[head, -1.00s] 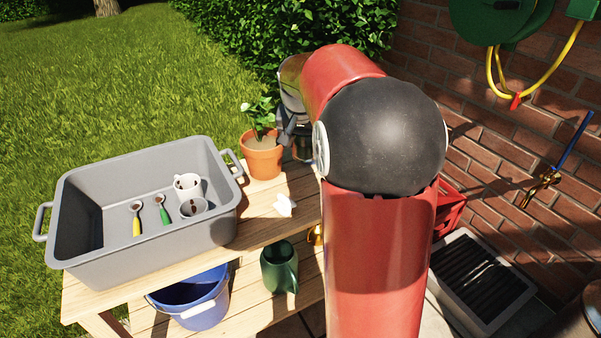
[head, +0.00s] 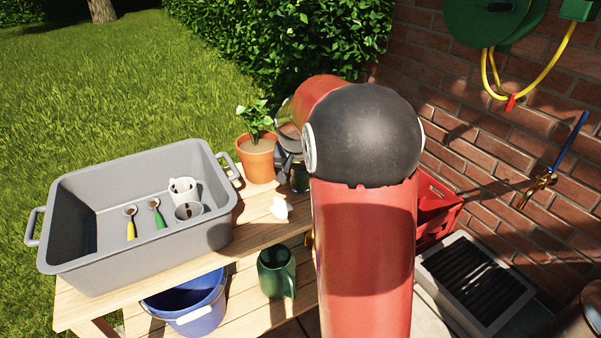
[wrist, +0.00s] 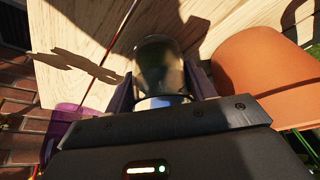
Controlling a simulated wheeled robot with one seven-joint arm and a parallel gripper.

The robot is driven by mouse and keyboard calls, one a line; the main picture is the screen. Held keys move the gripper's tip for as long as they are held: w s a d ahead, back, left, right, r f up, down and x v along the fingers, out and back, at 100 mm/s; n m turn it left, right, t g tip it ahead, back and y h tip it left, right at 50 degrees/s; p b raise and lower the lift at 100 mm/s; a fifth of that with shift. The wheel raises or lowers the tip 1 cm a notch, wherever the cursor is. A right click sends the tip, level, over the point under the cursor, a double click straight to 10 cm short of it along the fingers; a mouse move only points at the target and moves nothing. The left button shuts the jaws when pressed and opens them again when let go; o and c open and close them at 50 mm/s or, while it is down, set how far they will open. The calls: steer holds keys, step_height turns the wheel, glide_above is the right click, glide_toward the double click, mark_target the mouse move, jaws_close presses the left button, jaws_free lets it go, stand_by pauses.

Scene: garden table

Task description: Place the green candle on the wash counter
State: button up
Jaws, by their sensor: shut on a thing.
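My gripper (wrist: 162,84) is shut on a dark green, glassy jar, the green candle (wrist: 158,62), with one finger on each side of it. In the head view the candle (head: 300,178) shows as a small dark cylinder just right of the potted plant, partly hidden by my arm. The wooden wash counter (head: 250,222) runs beneath it; its planks (wrist: 85,65) also fill the back of the wrist view. The candle looks roughly upright and close to the counter top. I cannot tell whether its base touches the wood.
A terracotta pot (head: 256,160) with a plant stands close beside my gripper. A grey tub (head: 75,262) with cups and spoons fills the counter's left. A white crumpled piece (head: 279,208) lies nearer. A green jug (head: 277,272) and blue bucket (head: 190,308) stand below. A red crate (head: 437,205) is right.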

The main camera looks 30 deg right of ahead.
steer(key=o, duration=1.3)
steer(key=shift+f, duration=0.1)
